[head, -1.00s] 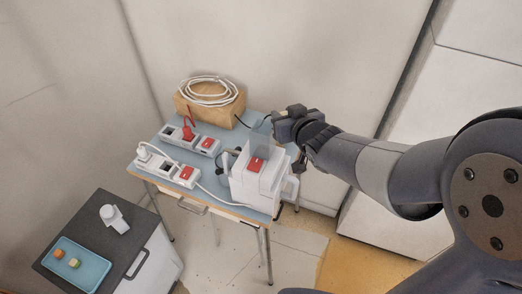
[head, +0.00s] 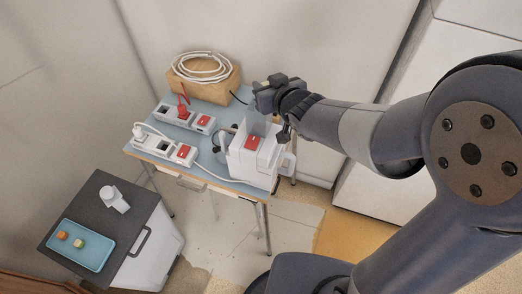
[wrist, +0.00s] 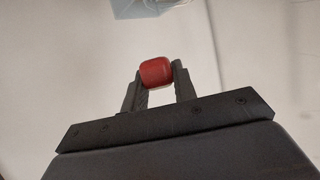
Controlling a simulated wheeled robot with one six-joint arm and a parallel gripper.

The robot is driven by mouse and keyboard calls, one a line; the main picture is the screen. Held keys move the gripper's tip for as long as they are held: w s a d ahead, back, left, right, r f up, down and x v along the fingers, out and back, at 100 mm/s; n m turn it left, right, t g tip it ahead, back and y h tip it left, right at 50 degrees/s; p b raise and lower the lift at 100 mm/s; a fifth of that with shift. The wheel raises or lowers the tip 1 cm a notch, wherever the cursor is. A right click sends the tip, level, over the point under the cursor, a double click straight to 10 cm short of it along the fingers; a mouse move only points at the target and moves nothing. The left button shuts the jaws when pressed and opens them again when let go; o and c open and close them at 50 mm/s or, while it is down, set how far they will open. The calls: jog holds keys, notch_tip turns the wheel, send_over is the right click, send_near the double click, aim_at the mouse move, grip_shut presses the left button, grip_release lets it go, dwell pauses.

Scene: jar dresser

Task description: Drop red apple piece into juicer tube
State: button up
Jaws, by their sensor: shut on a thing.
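In the wrist view my gripper (wrist: 158,82) is shut on the red apple piece (wrist: 156,71), held at the fingertips. In the head view my gripper (head: 256,98) is above and just behind the juicer; the piece cannot be made out there. The juicer (head: 250,166) is a white body with a red switch on the blue-topped table. Its clear tube (head: 256,126) rises from the top, close below and beside my gripper. In the wrist view a pale bluish edge (wrist: 135,8) shows at the top, apart from the piece; I cannot tell surely what it is.
Power strips (head: 172,148) with plugs and cables lie left of the juicer. A wooden box (head: 205,84) with coiled white cable stands behind.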

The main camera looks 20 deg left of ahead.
jog(key=shift+f, duration=0.2)
jog(key=o, duration=1)
jog(key=shift+p+v, duration=0.9)
jog(key=shift+v, duration=4.5)
jog(key=shift+f, duration=0.15)
